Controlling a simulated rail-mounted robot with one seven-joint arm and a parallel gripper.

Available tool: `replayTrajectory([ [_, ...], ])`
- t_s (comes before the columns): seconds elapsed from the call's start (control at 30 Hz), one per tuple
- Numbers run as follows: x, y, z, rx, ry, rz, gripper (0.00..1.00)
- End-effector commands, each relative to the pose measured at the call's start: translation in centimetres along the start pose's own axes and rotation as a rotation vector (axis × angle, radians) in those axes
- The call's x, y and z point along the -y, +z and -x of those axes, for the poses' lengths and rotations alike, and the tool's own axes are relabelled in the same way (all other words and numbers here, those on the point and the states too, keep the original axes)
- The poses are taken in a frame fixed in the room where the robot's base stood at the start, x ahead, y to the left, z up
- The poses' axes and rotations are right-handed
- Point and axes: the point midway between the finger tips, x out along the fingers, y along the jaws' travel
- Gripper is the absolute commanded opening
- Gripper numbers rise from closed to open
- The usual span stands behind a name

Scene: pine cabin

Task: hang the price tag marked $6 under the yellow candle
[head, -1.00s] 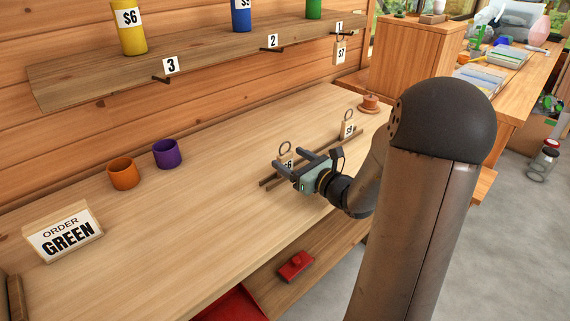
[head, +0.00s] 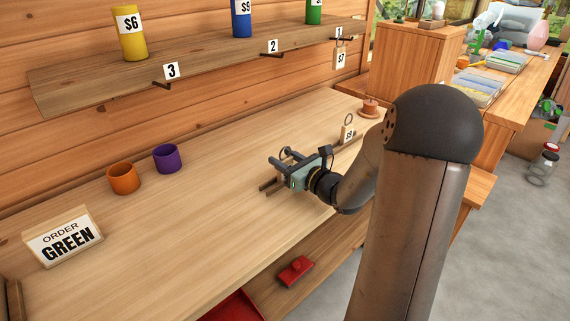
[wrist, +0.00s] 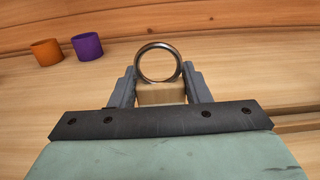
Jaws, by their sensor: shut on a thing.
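The yellow candle (head: 131,44), labelled $6, stands on the wooden shelf (head: 100,85) on the wall. A dark hook (head: 162,85) with a card marked 3 is on the shelf's front edge below it. My gripper (head: 277,159) is shut on the wooden price tag (wrist: 161,96) above the worktop. In the wrist view the tag sits between the fingers with its metal ring (wrist: 158,80) standing up. The tag's marked face is hidden now; the earlier head view shows a 6 on it.
A $9 tag (head: 347,134) stands in the rack (head: 268,187) on the worktop. A $7 tag (head: 340,60) hangs at hook 1; hook 2 (head: 272,53) is empty. Orange (head: 123,178) and purple (head: 167,158) cups stand left. An order sign (head: 63,238) reads GREEN.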

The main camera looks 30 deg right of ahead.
Motion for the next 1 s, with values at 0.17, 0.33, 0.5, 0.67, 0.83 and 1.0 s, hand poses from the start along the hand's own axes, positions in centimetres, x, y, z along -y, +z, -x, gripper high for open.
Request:
replayTrajectory([
  [0.17, 0.0, 1.3, 0.0, 0.002, 0.000, 0.004, 0.21],
  [0.33, -0.1, 4.0, 0.6, 0.002, -0.001, 0.007, 0.21],
  [0.5, -1.0, 8.0, 3.8, 0.002, -0.003, 0.009, 0.21],
  [0.67, -2.0, 10.3, 7.5, 0.001, -0.003, 0.005, 0.21],
  [0.83, -3.0, 11.9, 10.8, 0.001, -0.003, 0.003, 0.21],
  [1.0, -3.5, 12.7, 12.8, 0.000, -0.001, 0.001, 0.21],
])
